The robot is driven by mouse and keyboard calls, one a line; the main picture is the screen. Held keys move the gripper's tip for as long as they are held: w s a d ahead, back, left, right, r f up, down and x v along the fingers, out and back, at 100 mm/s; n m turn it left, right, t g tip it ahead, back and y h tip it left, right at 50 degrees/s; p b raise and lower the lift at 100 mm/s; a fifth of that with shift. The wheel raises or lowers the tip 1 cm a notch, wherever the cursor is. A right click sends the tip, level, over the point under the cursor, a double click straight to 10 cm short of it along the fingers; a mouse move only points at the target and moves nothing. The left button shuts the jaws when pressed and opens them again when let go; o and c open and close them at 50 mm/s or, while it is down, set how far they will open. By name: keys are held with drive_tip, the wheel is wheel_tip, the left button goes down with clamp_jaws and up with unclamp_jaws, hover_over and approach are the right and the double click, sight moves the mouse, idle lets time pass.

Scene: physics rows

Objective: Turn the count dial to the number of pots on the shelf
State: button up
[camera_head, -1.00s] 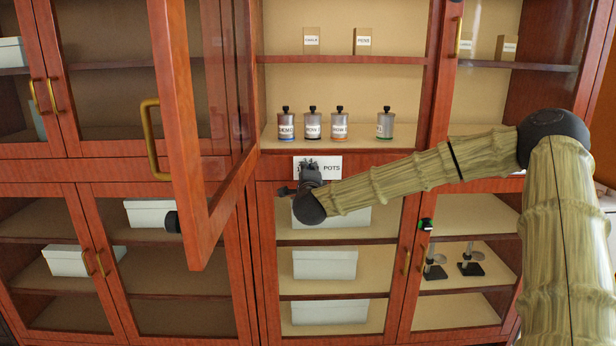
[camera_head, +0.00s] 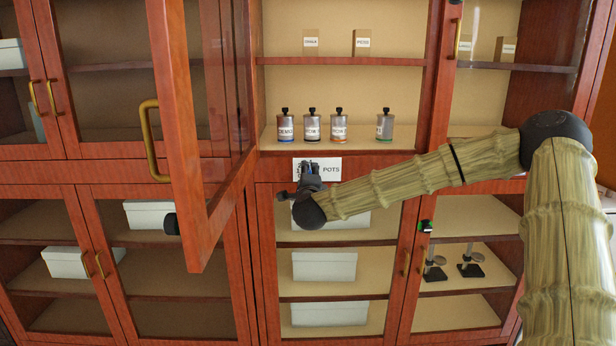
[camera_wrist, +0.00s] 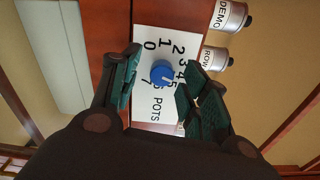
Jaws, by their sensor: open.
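The blue count dial (camera_wrist: 161,73) sits on a white plate (camera_wrist: 150,44) printed with numbers around it and the word POTS. A small pale mark shows on the dial, but I cannot tell surely which number it points at. My gripper (camera_wrist: 161,62) is open, with one finger on each side of the dial; contact is unclear. In the head view my gripper (camera_head: 310,176) covers the left part of the plate (camera_head: 332,164). Several grey pots with black knobs stand in a row on the shelf (camera_head: 360,143) above: a DEMO pot (camera_head: 286,125), two middle pots (camera_head: 312,125) (camera_head: 339,125), and one apart at right (camera_head: 384,125).
An open glass door (camera_head: 185,140) with a brass handle juts out left of my gripper. Small labelled boxes (camera_head: 361,43) stand on the upper shelf. White boxes (camera_head: 324,265) lie behind glass below.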

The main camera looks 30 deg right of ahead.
drive_tip(key=v, duration=1.1)
drive_tip(key=shift+d, duration=0.15)
